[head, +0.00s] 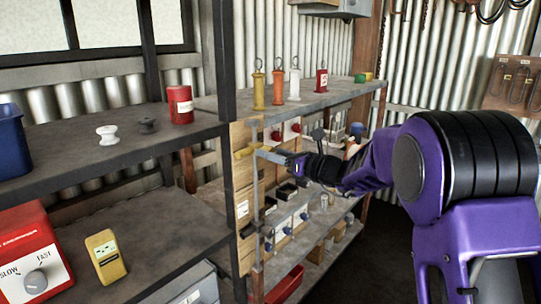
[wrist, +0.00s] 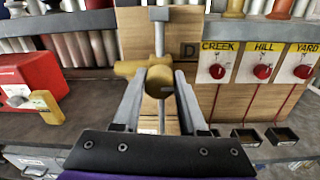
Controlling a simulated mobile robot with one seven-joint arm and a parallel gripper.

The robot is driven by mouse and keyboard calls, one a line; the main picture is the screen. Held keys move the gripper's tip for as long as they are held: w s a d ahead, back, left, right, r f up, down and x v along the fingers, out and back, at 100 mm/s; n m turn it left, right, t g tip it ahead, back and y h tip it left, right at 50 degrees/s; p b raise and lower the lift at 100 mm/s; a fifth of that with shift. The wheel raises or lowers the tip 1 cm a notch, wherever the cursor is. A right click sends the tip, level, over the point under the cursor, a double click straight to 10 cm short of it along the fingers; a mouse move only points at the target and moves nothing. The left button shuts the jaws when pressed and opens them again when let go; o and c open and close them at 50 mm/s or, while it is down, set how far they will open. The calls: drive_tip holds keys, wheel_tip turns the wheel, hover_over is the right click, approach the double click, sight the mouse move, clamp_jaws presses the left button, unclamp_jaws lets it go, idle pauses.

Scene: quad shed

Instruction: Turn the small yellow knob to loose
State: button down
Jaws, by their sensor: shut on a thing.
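The yellow knob (wrist: 160,77) shows in the wrist view as a round yellow end between my two fingertips. A yellow barrel (wrist: 128,68) sticks out to its left, beside an upright grey rod (wrist: 159,38). My gripper (wrist: 161,88) is shut on the yellow knob, one finger on each side. In the head view the yellow barrel (head: 244,153) shows at the left of the rod, and my gripper (head: 268,152) reaches it from the right. The knob itself is mostly hidden there by the fingers. I see no mark showing which way is loose.
Behind stands a wooden board (wrist: 200,100) with a D label. Red knobs labelled CREEK (wrist: 217,71), HILL (wrist: 262,71) and YARD (wrist: 303,71) sit to the right. A red box (head: 33,258) with a SLOW/FAST dial and a yellow meter (head: 105,256) stand on the left shelf.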

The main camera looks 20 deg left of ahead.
drive_tip(key=n+b, duration=0.1)
drive_tip(key=b, duration=0.1)
drive_tip(key=n+b, duration=0.2)
drive_tip(key=shift+f+n+b, duration=0.2)
drive_tip(key=shift+n+b, duration=0.1)
drive_tip(key=shift+b, duration=0.1)
drive_tip(key=n+b, duration=0.1)
drive_tip(key=n, duration=0.2)
drive_tip(key=shift+r+n+b, duration=0.2)
drive_tip(key=shift+n+b, duration=0.1)
drive_tip(key=shift+b, duration=0.05)
drive_tip(key=n, duration=1)
drive_tip(key=shift+s, duration=0.1)
drive_tip(key=shift+c, duration=2.2)
unclamp_jaws()
drive_tip(key=shift+h, duration=0.3)
